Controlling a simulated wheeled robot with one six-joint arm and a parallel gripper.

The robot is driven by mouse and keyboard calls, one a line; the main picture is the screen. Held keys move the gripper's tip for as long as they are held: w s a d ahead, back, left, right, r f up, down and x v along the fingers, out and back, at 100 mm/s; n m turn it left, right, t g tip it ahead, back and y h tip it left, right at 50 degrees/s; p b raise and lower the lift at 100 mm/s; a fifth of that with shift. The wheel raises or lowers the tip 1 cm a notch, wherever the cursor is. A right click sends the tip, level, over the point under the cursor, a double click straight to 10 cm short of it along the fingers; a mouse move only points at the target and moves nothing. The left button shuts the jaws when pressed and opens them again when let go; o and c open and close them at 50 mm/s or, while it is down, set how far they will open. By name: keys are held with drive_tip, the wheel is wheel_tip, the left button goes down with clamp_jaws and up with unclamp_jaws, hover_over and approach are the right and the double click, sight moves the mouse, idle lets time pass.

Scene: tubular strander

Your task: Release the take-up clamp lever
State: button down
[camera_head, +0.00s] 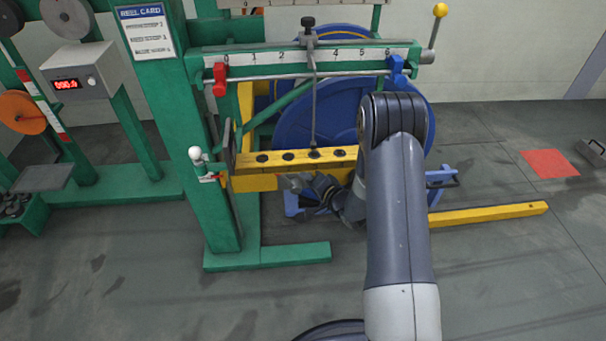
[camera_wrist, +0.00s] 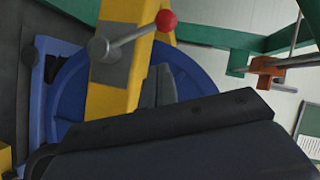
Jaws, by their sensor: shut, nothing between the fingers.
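A lever with a red ball knob (camera_wrist: 166,20) and a short metal rod from a round grey hub (camera_wrist: 98,48) is fixed on a yellow beam (camera_wrist: 112,95) in the wrist view. I take it for the clamp lever; it does not show in the head view. My gripper (camera_head: 288,182) is shut and empty, beside the front yellow bar with holes (camera_head: 290,158), low in front of the blue reel (camera_head: 310,110). In the wrist view, the grey fingers (camera_wrist: 158,86) show below the red knob, apart from it in the picture. The gap in depth cannot be told.
A green post (camera_head: 200,130) with a white-knobbed lever (camera_head: 195,154) stands left of my gripper. A numbered rail (camera_head: 270,60) with a red stop (camera_head: 219,78), a blue stop (camera_head: 397,72) and a hanging rod crosses above. A yellow floor bar (camera_head: 490,214) lies right. The front floor is clear.

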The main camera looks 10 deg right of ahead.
drive_tip(key=p+v, duration=0.1)
drive_tip(key=v, duration=0.6)
drive_tip(key=shift+w, duration=0.15)
